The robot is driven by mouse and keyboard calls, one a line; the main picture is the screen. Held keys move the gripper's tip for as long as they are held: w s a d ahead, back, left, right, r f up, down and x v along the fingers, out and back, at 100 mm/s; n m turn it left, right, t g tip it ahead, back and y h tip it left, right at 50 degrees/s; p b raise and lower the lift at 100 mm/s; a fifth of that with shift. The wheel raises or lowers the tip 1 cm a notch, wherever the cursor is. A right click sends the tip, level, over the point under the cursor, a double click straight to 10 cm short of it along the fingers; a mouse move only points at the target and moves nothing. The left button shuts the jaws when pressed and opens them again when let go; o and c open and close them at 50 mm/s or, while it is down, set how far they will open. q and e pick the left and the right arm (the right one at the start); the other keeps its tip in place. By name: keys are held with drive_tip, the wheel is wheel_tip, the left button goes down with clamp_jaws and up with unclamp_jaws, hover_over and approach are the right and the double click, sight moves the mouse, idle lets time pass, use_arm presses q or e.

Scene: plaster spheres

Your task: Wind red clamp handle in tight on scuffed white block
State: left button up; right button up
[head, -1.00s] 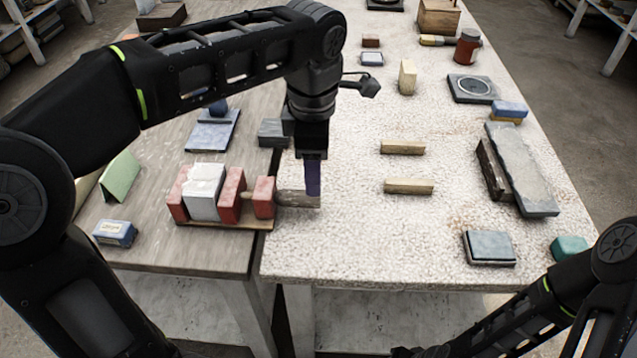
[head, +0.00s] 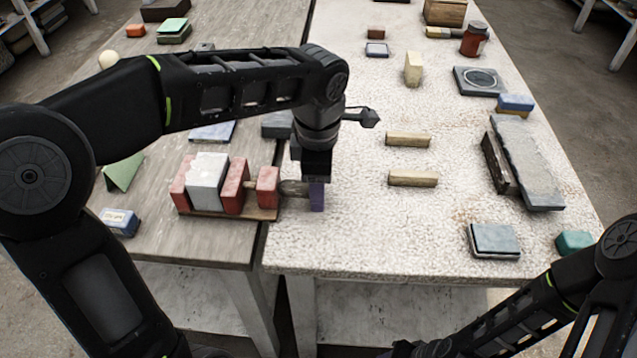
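The clamp stands near the right edge of the left wooden table, with red jaws (head: 235,186) on a wooden base. The scuffed white block (head: 207,181) stands between two red jaws and appears to touch both. A third red block (head: 267,187) stands to their right, and the dark brownish handle (head: 293,188) sticks out of it to the right. My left gripper (head: 316,196) points down at the handle's outer end, its purple finger hiding that end. I cannot tell whether it grips. My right gripper (head: 408,349) is low at the bottom edge, dark and partly cut off.
A blue box (head: 120,222) and a green folded piece (head: 123,172) lie left of the clamp. Two wooden bars (head: 411,178) lie on the speckled right table. A grey slab (head: 527,165) and a flat block (head: 494,240) are farther right.

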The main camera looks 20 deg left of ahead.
use_arm(q)
drive_tip(key=shift+c, duration=0.3)
clamp_jaws()
drive_tip(key=shift+r, duration=0.1)
drive_tip(key=shift+r+g+p, duration=0.1)
drive_tip(key=shift+g+p, duration=0.2)
drive_tip(key=shift+p, duration=0.4)
drive_tip(key=g+p, duration=0.2)
drive_tip(key=p, duration=0.2)
drive_tip(key=g+h+p, duration=0.1)
drive_tip(key=g+p, duration=0.1)
drive_tip(key=p, duration=0.3)
drive_tip(key=g+p, duration=0.1)
drive_tip(key=p, duration=0.4)
drive_tip(key=shift+w+a+g+h, duration=0.1)
drive_tip(key=shift+w+g+h, duration=0.2)
drive_tip(key=shift+w+g, duration=0.1)
drive_tip(key=shift+f+p, duration=0.2)
drive_tip(key=shift+p, duration=0.4)
